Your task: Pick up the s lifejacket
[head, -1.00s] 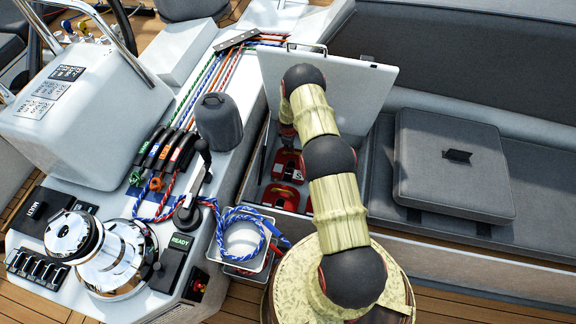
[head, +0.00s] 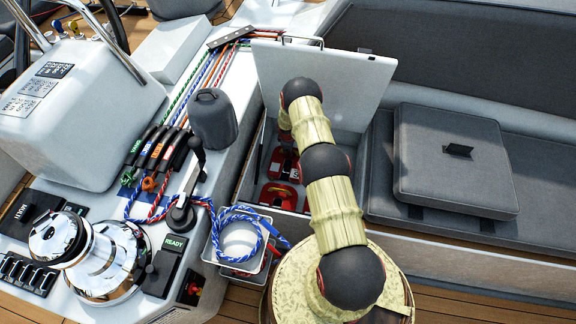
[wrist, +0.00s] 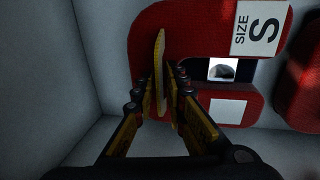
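The s lifejacket (wrist: 218,112) is red and U-shaped, with a white "SIZE S" label, and lies in a pale open locker (head: 249,172). In the wrist view it fills the upper middle, close to the locker's left wall. My gripper (wrist: 168,80) is over its left bend. The two yellow-padded fingers are close together, with a narrow strip of red showing between them. I cannot tell whether they pinch the jacket or only hang over it. In the head view my gripper is hidden behind my arm and inside the locker.
Another red lifejacket (wrist: 302,92) lies to the right of the S one. The locker's raised white lid (head: 345,85) stands behind my arm. A grey cushion (head: 450,165) rests on the seat to the right. A winch (head: 95,255) and ropes are at left.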

